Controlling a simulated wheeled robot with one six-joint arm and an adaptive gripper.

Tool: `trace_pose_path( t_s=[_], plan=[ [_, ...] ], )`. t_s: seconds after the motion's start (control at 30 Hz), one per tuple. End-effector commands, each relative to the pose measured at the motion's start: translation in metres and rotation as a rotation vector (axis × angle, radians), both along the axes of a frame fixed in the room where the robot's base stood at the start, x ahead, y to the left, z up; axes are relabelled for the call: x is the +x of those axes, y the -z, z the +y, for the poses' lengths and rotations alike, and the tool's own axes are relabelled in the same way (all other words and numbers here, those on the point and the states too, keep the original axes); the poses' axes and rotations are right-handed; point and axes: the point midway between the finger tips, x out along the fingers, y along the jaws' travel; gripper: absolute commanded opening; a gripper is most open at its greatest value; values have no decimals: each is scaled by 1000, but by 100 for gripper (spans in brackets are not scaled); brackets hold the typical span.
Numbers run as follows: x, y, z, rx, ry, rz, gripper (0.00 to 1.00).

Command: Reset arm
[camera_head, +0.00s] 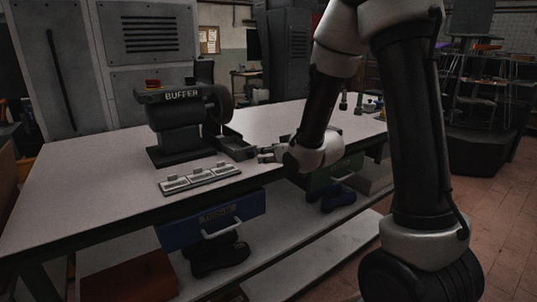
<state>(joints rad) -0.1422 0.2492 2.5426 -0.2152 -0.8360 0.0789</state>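My arm comes down from the top right, bends, and reaches left over the workbench (100,188). My gripper (262,155) is above the bench at its middle, just right of the dark buffer machine (178,120). It points left, close to the grey tray-like part at the buffer's right side (236,148). The fingers are small and dark here, and I cannot tell whether they are open or shut. I see nothing clearly held.
A light three-part panel (200,178) lies near the bench's front edge. Below hang a blue drawer (212,221) and a green drawer (335,173). Dark shoes (219,258) and blue shoes (338,198) sit on the lower shelf. Small bottles (358,103) stand at the far right.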

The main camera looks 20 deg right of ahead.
Motion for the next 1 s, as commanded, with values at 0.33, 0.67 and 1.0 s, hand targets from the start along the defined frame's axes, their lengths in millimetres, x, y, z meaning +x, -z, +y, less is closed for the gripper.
trace_pose_path(
  t_s=[0.33, 0.67, 1.0],
  plan=[
    [-6, 16, -4, -30, 5, 67, 47],
    [-130, 80, -64, -239, 115, 715, 47],
    [-299, -27, -105, -217, 231, 1037, 47]
  ],
)
